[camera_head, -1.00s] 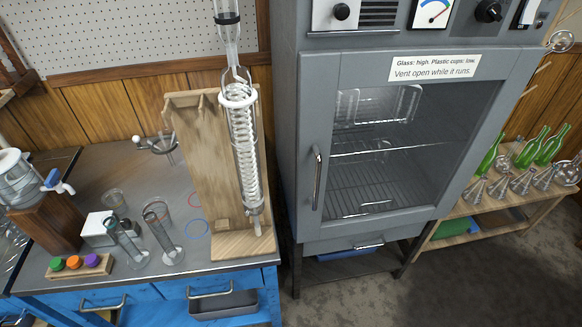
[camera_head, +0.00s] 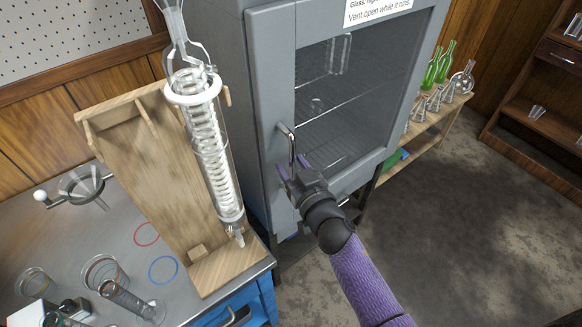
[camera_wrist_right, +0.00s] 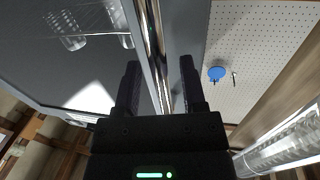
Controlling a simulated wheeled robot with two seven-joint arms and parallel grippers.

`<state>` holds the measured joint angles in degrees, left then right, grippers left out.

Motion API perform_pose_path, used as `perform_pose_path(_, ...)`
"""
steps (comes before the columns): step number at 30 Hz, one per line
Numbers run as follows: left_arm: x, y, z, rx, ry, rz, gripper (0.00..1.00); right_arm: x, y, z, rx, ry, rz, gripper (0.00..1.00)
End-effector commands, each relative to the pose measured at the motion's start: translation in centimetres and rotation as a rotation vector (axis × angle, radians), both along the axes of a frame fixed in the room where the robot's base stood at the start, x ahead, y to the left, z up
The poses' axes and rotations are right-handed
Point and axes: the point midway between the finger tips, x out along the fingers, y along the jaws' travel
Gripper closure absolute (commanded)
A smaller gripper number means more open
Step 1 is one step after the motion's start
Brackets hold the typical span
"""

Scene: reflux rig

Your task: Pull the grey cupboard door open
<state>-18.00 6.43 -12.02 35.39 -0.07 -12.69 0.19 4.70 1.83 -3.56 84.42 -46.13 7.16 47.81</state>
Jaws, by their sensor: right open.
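The grey cupboard door (camera_head: 281,107) has a dark glass window and looks shut. Its upright metal handle (camera_head: 291,148) is on the door's left side. In the right wrist view, the shiny handle (camera_wrist_right: 154,45) runs between the two open fingers (camera_wrist_right: 160,85), with a gap visible on each side. Whether the fingers touch the door cannot be told. My left gripper is in neither view.
A glass coil condenser (camera_head: 212,150) on a wooden stand (camera_head: 140,150) stands on the bench just left of the cupboard. Glass beakers (camera_head: 104,272) are at the bench's front left. A low shelf with green bottles (camera_head: 440,65) is to the right. The floor (camera_head: 450,220) in front is clear.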

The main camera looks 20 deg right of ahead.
Motion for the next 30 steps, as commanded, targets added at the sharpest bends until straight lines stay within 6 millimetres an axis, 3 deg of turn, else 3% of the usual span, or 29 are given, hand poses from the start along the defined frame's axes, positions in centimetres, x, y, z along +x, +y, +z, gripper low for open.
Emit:
perform_pose_path(8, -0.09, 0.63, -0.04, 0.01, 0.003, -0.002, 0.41, 0.31, 0.06, 0.05, 0.0, 0.0, 0.0, 0.47)
perform_pose_path(16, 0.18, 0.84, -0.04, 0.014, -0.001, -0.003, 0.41, 0.3, 0.06, 0.03, 0.0, 0.0, 0.0, 1.0)
perform_pose_path(30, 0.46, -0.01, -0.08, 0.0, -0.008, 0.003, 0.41, 0.27, 0.06, 0.0, 0.0, 0.001, 0.0, 1.0)
